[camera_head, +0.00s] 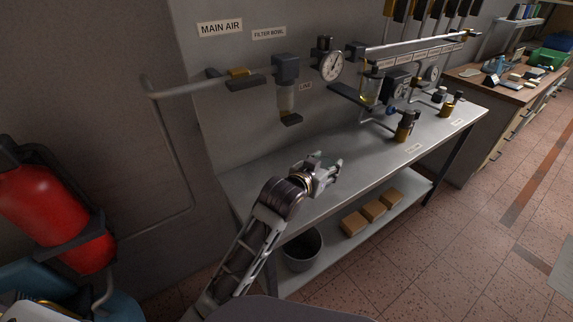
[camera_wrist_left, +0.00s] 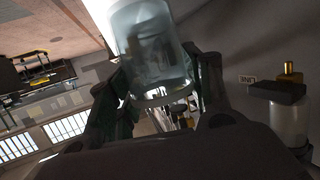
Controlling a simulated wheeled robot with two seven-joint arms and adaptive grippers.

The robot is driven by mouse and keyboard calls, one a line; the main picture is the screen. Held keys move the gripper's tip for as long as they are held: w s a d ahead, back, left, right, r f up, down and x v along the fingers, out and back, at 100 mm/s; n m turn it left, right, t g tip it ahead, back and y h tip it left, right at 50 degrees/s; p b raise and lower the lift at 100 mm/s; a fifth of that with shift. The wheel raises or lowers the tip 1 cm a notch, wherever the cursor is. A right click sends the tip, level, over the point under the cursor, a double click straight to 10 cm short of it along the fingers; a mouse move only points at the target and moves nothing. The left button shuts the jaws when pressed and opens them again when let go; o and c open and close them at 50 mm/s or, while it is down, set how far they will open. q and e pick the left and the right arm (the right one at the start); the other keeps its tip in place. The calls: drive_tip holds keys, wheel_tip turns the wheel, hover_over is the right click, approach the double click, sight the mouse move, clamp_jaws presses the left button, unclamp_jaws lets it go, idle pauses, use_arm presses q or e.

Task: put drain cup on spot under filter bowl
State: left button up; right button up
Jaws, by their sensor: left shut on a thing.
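The drain cup (camera_wrist_left: 150,45) is a clear, pale cup in the left wrist view. My left gripper (camera_wrist_left: 160,92) is shut on it, with one dark finger on each side. In the head view my left gripper (camera_head: 326,172) is above the grey bench, below and right of the filter bowl (camera_head: 286,98); the cup is hard to make out there. The filter bowl hangs on the wall pipe under a grey head, and it also shows at the right of the left wrist view (camera_wrist_left: 288,122). No marked spot can be made out on the bench below it. My right gripper is not in view.
The bench top (camera_head: 250,178) is clear below the bowl. Gauges (camera_head: 330,66), a lubricator bowl (camera_head: 371,88) and a brass fitting (camera_head: 404,128) stand further right. Boxes (camera_head: 372,211) and a bucket (camera_head: 302,250) sit on the lower shelf. A red extinguisher (camera_head: 50,215) is at left.

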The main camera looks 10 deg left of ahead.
use_arm(q)
drive_tip(key=shift+w, duration=0.1)
drive_tip(key=w+a+f, duration=0.2)
drive_tip(key=w+a, duration=1.1)
drive_tip(key=a, duration=0.1)
drive_tip(key=shift+w, duration=0.35)
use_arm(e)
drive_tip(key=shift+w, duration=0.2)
use_arm(q)
drive_tip(key=shift+f, duration=0.1)
wheel_tip(320, 180, down, 4)
drive_tip(key=shift+f, duration=0.35)
drive_tip(key=shift+w+a+f, duration=0.1)
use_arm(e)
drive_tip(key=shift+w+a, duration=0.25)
